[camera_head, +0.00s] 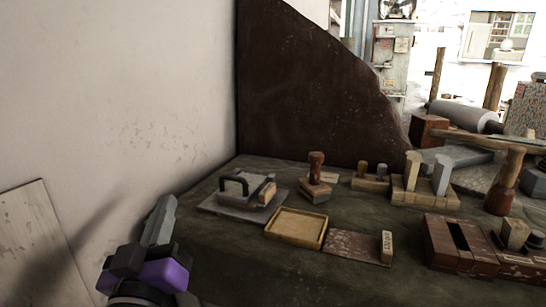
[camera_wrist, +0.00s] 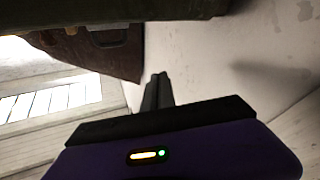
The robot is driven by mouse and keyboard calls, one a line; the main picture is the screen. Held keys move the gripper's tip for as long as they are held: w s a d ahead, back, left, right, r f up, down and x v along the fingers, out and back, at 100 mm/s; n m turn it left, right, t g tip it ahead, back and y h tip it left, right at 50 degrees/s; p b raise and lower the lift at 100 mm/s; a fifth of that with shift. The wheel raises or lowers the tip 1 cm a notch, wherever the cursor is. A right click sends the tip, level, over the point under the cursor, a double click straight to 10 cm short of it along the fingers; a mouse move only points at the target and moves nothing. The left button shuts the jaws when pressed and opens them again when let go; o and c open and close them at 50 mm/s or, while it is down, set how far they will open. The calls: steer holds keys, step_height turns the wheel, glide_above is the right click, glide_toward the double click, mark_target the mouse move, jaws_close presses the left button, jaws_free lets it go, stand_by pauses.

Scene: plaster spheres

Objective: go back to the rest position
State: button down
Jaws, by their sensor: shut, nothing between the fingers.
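My gripper (camera_head: 164,213) is at the lower left in the head view, left of the dark green worktop (camera_head: 225,265) and in front of the pale wall. Its grey fingers point up and are together. In the wrist view my gripper (camera_wrist: 159,78) shows its two dark fingers side by side, shut with nothing between them. The worktop's edge (camera_wrist: 190,10) runs along the top of the wrist view.
On the worktop are a grey plate with a black handle (camera_head: 240,190), a wooden-handled stamp (camera_head: 316,180), a shallow yellow tray (camera_head: 296,228), wooden blocks (camera_head: 425,185) and reddish boxes (camera_head: 457,243). A dark brown panel (camera_head: 310,90) stands behind. A board (camera_head: 35,240) leans at the left wall.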

steer(key=s+d+f+n+g+y, duration=0.1)
steer(key=s+d+f+g+y, duration=0.15)
steer(key=s+d+f, duration=0.45)
steer(key=s+d+f+n+g+y, duration=0.2)
steer(key=d+f+y, duration=0.15)
steer(key=f, duration=0.85)
steer(key=s+d+f+m+g+h, duration=0.1)
steer(key=s+d+f+m+h, duration=0.3)
steer(key=s+d, duration=1)
steer(key=s+d+f+m+g+h, duration=0.1)
steer(key=s+d+f+m+h, duration=0.3)
steer(key=s+d, duration=1)
step_height(320, 180, up, 20)
steer(key=p, duration=2)
steer(key=shift+s, duration=0.45)
steer(key=c, duration=2.1)
jaws_free()
